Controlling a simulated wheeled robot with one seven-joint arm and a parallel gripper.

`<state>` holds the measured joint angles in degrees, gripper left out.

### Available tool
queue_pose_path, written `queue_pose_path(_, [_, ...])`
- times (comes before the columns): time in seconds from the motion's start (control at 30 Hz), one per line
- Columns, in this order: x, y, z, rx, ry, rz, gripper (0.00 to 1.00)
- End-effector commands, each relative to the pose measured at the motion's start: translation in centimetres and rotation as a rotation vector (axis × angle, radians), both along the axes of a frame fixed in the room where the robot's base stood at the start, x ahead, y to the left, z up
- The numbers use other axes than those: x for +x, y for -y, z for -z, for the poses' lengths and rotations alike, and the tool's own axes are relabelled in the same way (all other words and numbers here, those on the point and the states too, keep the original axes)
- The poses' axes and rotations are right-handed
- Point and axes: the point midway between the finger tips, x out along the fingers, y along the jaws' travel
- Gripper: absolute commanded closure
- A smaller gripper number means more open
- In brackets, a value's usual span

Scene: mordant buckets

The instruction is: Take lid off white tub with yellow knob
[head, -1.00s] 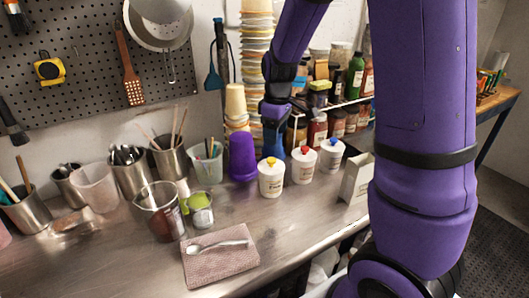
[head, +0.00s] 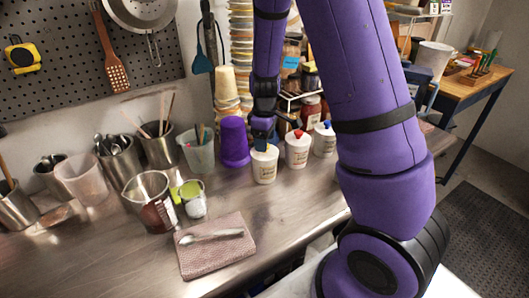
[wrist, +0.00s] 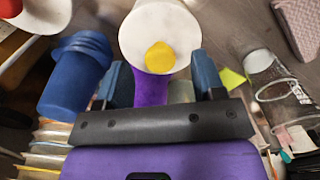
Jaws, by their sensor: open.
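The white tub with the yellow knob (head: 264,168) stands upright on the metal bench, leftmost of three white tubs. In the wrist view its round white lid (wrist: 142,32) is on top, with the yellow knob (wrist: 160,58) near the fingers. My gripper (head: 262,141) is above this tub in the head view and hides the knob there. In the wrist view my gripper (wrist: 164,80) is open, its blue fingers apart, with the knob roughly between them and a little beyond. I cannot tell whether a finger touches the lid.
A red-knobbed tub (head: 298,151) and a blue-knobbed tub (head: 324,141) stand close on the right. A purple cup (head: 234,142) is close on the left. A stack of tan cups (head: 226,90) rises behind. A folded cloth (head: 215,252) with a spoon lies in front.

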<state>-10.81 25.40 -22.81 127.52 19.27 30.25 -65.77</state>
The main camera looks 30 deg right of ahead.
Motion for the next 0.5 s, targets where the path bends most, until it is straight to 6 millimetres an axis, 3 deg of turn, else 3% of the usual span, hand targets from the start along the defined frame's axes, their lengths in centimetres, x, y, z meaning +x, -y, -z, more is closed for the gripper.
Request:
queue_pose_path(0.2, [0.0, 0.0, 2.2, 0.001, -0.001, 0.001, 0.37])
queue_pose_path(0.47, [0.0, 0.0, 2.4, 0.0, 0.001, 0.0, 0.37])
queue_pose_path(0.5, [0.0, 0.0, 2.4, 0.0, 0.001, 0.0, 0.44])
